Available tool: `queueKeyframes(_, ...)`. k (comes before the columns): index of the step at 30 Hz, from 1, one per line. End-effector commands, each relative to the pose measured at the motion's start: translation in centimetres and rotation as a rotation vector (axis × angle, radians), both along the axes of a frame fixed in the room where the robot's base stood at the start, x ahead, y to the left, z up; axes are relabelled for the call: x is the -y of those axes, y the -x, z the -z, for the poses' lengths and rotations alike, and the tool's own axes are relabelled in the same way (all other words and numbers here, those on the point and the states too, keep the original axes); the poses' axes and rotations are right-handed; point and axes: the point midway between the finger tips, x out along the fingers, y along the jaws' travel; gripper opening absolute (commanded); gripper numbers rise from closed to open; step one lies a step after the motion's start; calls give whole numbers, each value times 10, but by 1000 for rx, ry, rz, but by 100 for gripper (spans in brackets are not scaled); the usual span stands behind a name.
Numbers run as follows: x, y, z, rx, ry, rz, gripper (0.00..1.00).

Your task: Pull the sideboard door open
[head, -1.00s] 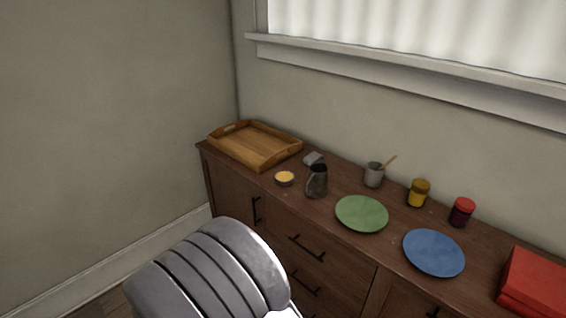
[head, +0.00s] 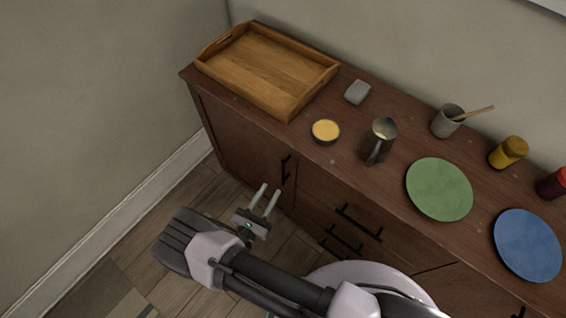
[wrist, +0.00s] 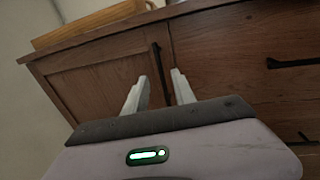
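The sideboard (head: 395,162) is dark brown wood. Its left door (head: 235,150) is shut, with a black vertical bar handle (head: 286,169) near the door's right edge. The door (wrist: 105,75) and its handle (wrist: 159,66) also show in the wrist view. My gripper (head: 269,194) is open and empty, in front of the sideboard and close to the handle, its two pale fingers pointing toward it. In the wrist view the handle lies beyond the gap between the fingertips (wrist: 160,75), and the fingers look apart from it.
Drawers with a black handle (head: 358,223) are right of the door. The wall is at left; the floor before the door is clear.

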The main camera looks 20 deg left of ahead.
Motion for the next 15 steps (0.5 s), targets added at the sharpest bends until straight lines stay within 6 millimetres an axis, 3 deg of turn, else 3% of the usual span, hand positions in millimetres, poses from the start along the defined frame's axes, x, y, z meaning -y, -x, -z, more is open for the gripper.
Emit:
queueKeyframes(6, 13, -63, 2, 1, -3, 6, 32)
queueKeyframes(10, 18, -86, 2, 0, -2, 5, 32)
queueKeyframes(15, 20, -101, 0, 0, -2, 2, 32)
